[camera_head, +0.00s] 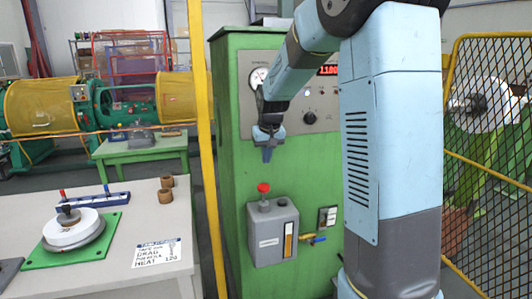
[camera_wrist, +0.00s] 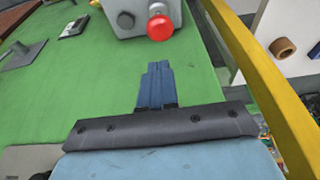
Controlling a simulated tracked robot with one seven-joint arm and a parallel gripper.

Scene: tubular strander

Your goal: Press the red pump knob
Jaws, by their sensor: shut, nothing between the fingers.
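The red pump knob (camera_head: 263,188) stands on top of a grey pump box (camera_head: 272,232) fixed to the front of the green cabinet (camera_head: 228,130). In the wrist view the red knob (camera_wrist: 160,28) shows at the top, beyond my fingertips, with part of the grey box (camera_wrist: 125,14) behind it. My gripper (camera_head: 267,154) is shut and empty, pointing down. It hangs above the knob, with a gap between them. In the wrist view its blue fingers (camera_wrist: 157,84) are together and do not touch the knob.
A yellow post (camera_head: 205,150) stands just left of the cabinet. A grey table (camera_head: 130,200) with a white round part on a green plate is at the left. Yellow mesh fencing (camera_head: 490,150) is at the right. A switch box (camera_head: 327,217) and small valve sit right of the pump.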

